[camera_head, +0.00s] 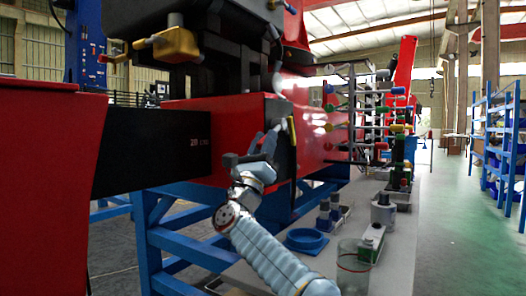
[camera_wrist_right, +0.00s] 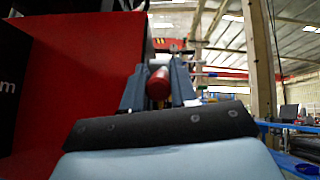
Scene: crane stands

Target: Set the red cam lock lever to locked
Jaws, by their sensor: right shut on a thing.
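In the right wrist view, the red cam lock lever (camera_wrist_right: 158,84) shows as a rounded red grip between the two grey fingers of my right gripper (camera_wrist_right: 160,80). The fingers are shut on it. In the head view, my right gripper (camera_head: 268,140) is at the dark end face of the red box beam, with its arm coming up from the lower right. The lever cannot be made out there, as the gripper covers that spot. The lever's pivot and its exact angle are hidden. My left gripper is not in view.
A yellow strip (camera_head: 292,131) stands on the beam's end face, just right of the gripper. Below right, a grey bench holds a blue ring (camera_head: 306,240), a clear jar (camera_head: 354,264) and several small parts. A rack with coloured knobs (camera_head: 352,118) stands behind. The aisle at right is clear.

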